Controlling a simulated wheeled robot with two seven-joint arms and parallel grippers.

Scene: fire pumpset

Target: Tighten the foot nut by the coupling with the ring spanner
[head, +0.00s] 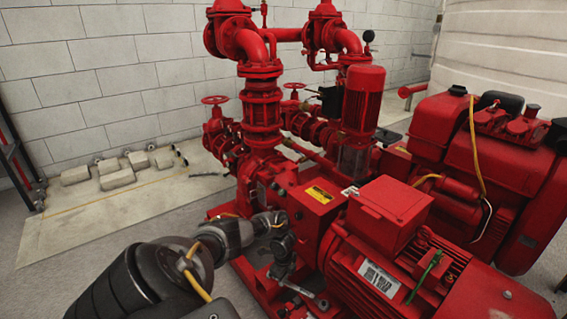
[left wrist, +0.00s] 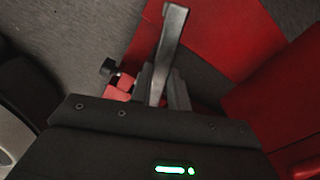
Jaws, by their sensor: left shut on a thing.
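My left gripper (head: 284,268) reaches down beside the red motor, at the near side of the pump base. In the left wrist view its fingers (left wrist: 162,90) are shut on a grey metal spanner (left wrist: 171,45), which sticks out beyond the fingertips. In the head view a thin pale strip of the spanner (head: 298,289) seems to show below the gripper. The red coupling cover (head: 310,203) with a yellow label is just above and right of the gripper. I cannot make out the foot nut, or whether the spanner touches it. My right gripper is not in view.
The red motor (head: 400,262) stands close on the right. The red base frame (head: 248,284) runs under the gripper. A dark knob-like part (left wrist: 107,68) is left of the fingers in the wrist view. Grey floor (head: 110,240) is free at left.

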